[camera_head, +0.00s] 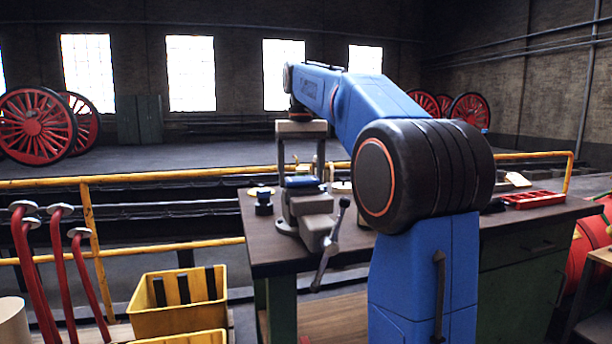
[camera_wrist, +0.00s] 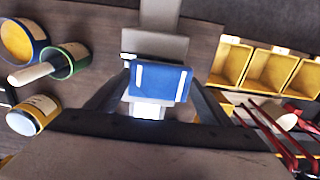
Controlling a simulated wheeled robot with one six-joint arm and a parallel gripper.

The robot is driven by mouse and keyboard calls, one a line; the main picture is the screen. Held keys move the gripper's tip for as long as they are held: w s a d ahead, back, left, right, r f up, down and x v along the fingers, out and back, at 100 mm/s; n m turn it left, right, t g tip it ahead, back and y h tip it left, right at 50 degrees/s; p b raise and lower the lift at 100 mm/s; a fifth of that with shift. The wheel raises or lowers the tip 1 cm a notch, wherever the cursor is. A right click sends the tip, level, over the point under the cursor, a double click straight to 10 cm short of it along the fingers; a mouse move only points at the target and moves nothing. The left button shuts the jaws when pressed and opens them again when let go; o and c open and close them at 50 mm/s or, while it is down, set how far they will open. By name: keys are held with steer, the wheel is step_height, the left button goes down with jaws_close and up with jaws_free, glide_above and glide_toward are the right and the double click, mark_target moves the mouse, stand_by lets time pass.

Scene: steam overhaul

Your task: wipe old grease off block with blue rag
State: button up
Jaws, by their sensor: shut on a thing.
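My gripper (camera_head: 303,180) points down over the grey vise (camera_head: 312,208) on the workbench. Its fingers are shut on the blue rag (camera_head: 299,182), a folded pad between the fingertips. In the wrist view the rag (camera_wrist: 160,82) has two pale stripes and lies between the fingers of my gripper (camera_wrist: 160,88). The rag is over the vise jaws (camera_wrist: 155,46); I cannot tell whether it touches anything below. A bright metal piece (camera_wrist: 147,111) shows just beside the rag, perhaps part of the block. The rest of the block and any grease are hidden.
A blue-rimmed tin (camera_wrist: 24,42), a green tin (camera_wrist: 66,61) with a pale handle and a yellow tin (camera_wrist: 36,115) stand on the bench. A red tray (camera_head: 533,199) is at its right. Yellow bins (camera_head: 178,318), red levers (camera_head: 62,262) and a yellow rail (camera_head: 150,178) surround it.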

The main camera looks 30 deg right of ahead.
steer(key=shift+s+d+r, duration=0.1)
steer(key=shift+d+r, duration=0.15)
steer(key=shift+r, duration=0.95)
steer(key=shift+s+d+r, duration=0.1)
steer(key=shift+d+r, duration=0.2)
steer(key=shift+r, duration=0.85)
steer(key=shift+d+r, duration=0.25)
steer(key=shift+r, duration=0.95)
